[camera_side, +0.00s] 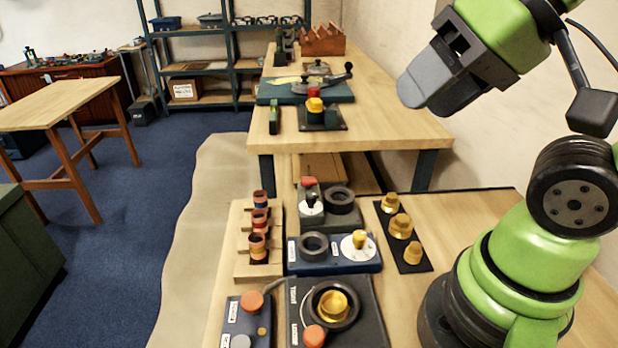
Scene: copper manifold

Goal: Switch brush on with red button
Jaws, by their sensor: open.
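My gripper (418,92) hangs in the air at the upper right, high above the bench and apart from everything on it. It is open and empty. Several red or orange-red knobs show: one red button (308,182) on a dark green block, an orange-red knob (252,301) on a blue box at the front left, and another orange-red knob (313,336) on a black unit (367,318) at the front. I cannot tell which is the brush's button. Black rings stand on the green block (340,201), the blue unit (314,245) and the black unit (352,322); the brush is not clearly identifiable.
Copper-coloured pieces with dark bands stand on a wooden rack (243,227) at the left. Brass fittings stand on a black strip (389,231) at the right. A blue unit (334,264) carries a white disc. A higher bench (385,110) behind holds tools.

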